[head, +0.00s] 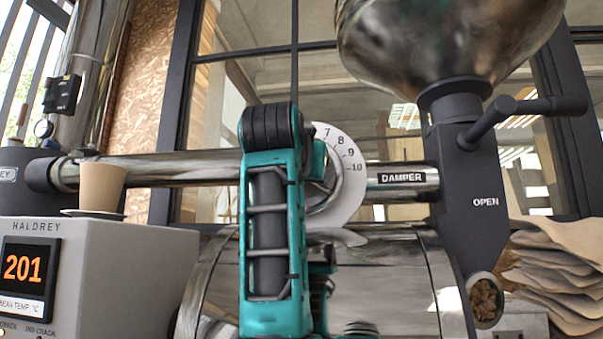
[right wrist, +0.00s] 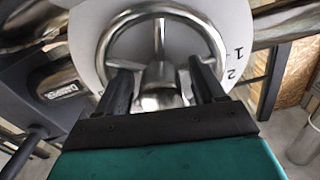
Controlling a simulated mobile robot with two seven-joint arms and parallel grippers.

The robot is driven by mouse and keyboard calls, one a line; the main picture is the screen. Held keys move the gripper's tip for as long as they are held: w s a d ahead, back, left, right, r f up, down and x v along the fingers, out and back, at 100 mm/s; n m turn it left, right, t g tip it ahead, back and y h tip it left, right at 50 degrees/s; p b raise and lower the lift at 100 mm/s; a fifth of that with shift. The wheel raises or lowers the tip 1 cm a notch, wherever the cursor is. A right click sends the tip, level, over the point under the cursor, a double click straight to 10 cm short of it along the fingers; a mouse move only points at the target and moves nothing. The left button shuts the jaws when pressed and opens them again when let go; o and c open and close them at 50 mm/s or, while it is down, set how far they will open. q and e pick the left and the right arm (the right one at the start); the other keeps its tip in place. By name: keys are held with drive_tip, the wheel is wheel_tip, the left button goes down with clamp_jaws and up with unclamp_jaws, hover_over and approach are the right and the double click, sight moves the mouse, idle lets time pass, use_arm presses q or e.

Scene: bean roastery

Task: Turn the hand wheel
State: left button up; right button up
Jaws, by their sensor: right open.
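The hand wheel (right wrist: 208,36) is a shiny metal ring with spokes and a hub, in front of a white numbered dial plate (right wrist: 88,40) in the right wrist view. My right gripper (right wrist: 162,82) is open, with its two dark fingers on either side of the hub, over the lower part of the ring. I cannot tell whether they touch the wheel. In the head view, my teal arm hides most of the wheel; part of the dial (head: 352,180) shows numbers 7 to 10. My left gripper is not in view.
A metal pipe with a DAMPER label (head: 402,178) runs behind the dial. A dark column with a hopper (head: 445,40) and lever (head: 520,110) stands right. A grey control box (head: 130,265) showing 201 and a tan cup (head: 98,187) are left. Sacks (head: 555,270) lie far right.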

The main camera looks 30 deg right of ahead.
drive_tip(key=shift+w, duration=0.1)
clamp_jaws()
idle(0.7)
